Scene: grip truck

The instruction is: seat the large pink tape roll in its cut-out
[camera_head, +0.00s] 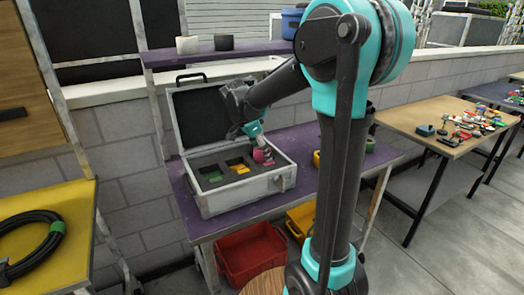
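The open grey case (241,196) stands on the purple workbench, its lid raised at the back. Its dark foam insert (222,167) has cut-outs, with a green item (214,178) at the left and a yellow item (239,169) in the middle. The pink tape roll (259,156) shows at the case's right part, directly below my gripper (261,146). My gripper points down over that part and partly hides the roll and the cut-out there. I cannot tell whether the fingers are closed on the roll or whether it is seated.
The purple workbench (200,224) has a shelf above with a white roll (188,45), a dark roll (223,42) and a blue container (292,22). Red (250,252) and yellow (301,220) bins sit below. A yellow table (60,215) is left; a cluttered wooden table (415,117) is right.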

